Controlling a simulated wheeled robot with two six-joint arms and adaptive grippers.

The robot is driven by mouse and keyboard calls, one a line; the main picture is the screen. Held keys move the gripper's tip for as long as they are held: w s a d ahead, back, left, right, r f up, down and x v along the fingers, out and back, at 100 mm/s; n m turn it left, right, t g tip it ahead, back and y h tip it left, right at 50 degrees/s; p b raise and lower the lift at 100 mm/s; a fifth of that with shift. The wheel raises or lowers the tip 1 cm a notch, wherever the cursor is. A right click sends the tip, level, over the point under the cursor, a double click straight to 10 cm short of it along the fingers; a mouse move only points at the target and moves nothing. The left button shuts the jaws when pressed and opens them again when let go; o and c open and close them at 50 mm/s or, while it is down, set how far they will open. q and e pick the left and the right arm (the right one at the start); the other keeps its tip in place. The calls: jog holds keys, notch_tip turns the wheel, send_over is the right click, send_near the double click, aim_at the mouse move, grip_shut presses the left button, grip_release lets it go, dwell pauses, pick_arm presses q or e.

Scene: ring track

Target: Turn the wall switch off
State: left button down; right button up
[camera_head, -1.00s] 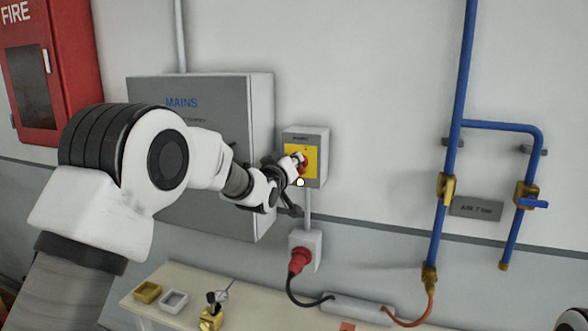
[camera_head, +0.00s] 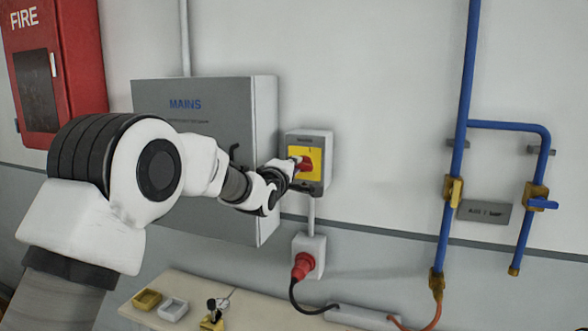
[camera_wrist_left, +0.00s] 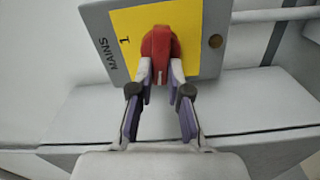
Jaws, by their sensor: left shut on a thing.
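The wall switch is a grey box (camera_head: 324,144) with a yellow plate (camera_head: 318,158) and a red knob (camera_head: 304,164). It is on the wall to the right of the MAINS cabinet. In the left wrist view the red knob (camera_wrist_left: 161,48) stands on the yellow plate (camera_wrist_left: 190,22), with a "1" mark and the word MAINS at the left. My left gripper (camera_head: 291,168) is at the switch; in the left wrist view its fingers (camera_wrist_left: 160,76) are shut on the lower part of the knob. The knob's gripped end is partly hidden. My right gripper is out of view.
The grey MAINS cabinet (camera_head: 263,130) stands close to the left of the switch. A red plug (camera_head: 302,266) sits in a socket below it. A bench (camera_head: 185,280) with small trays is lower down. Blue pipes (camera_head: 459,140) run at the right.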

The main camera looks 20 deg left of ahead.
pick_arm(q)
jog(key=shift+f+n, duration=0.25)
jog(key=shift+n, duration=0.75)
jog(key=c, duration=1.1)
grip_release()
jog(key=s, duration=1.2)
jog(key=shift+a, duration=0.25)
